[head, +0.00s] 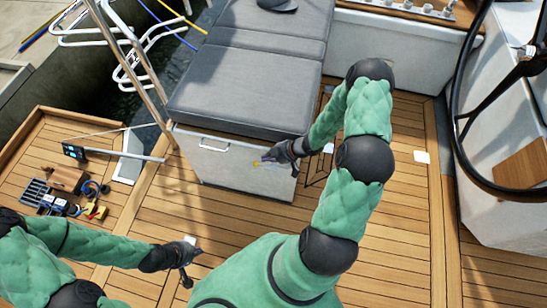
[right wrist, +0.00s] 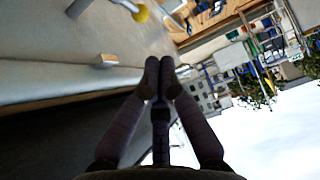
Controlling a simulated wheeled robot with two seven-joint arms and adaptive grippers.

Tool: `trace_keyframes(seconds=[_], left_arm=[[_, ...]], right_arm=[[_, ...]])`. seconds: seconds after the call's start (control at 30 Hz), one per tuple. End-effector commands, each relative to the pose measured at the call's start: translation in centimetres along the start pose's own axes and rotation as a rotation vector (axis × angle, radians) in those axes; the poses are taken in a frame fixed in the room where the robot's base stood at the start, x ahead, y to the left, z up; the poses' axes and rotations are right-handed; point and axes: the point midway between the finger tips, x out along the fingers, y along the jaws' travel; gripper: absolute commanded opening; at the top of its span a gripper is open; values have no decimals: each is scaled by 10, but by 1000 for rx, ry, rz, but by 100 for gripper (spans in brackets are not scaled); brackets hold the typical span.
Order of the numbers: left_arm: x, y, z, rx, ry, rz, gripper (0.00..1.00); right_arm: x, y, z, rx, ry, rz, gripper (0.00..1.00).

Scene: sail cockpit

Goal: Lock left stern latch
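The white stern locker (head: 232,174) has a grey cushion on top and a pale bar handle (head: 213,148) on its front. A small yellow piece (head: 257,163) shows at the front, left of my right gripper (head: 275,154). I cannot tell if it is the latch or how it is set. In the right wrist view, a yellow knob (right wrist: 140,13) and a small metal fitting (right wrist: 106,60) stand on a pale panel, apart from the fingertips. My right gripper (right wrist: 158,66) has its fingertips together with nothing visible between them. My left gripper (head: 187,262) hangs over the deck, its opening unclear.
A steering wheel (head: 470,115) stands at the right. Metal rails (head: 135,60) rise at the left. A lower deck at the left holds tools and a wooden block (head: 66,177). The planked deck (head: 400,235) on the right is mostly clear.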

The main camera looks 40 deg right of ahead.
Motion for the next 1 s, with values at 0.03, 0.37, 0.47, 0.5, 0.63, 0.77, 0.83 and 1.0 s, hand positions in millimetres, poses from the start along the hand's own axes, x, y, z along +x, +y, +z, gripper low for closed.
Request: trace_keyframes(seconds=[0.03,0.37,0.47,0.5,0.63,0.77,0.83,1.0], left_arm=[[8,-3,0,0,0,0,0],[30,-11,-1,0,1,0,0],[33,-12,-2,0,1,0,0],[34,-12,-2,0,1,0,0],[34,-12,-2,0,1,0,0],[34,-12,-2,0,1,0,0],[34,-12,-2,0,1,0,0],[33,-12,-2,0,1,0,0]], right_arm=[[13,-2,2,-2,1,-4,0],[52,0,22,1,-1,0,0],[57,0,26,1,0,0,0],[58,0,27,1,0,0,0],[59,0,28,1,0,0,0],[58,0,28,0,0,0,0],[58,0,28,0,0,0,0],[58,0,28,0,-6,0,0]])
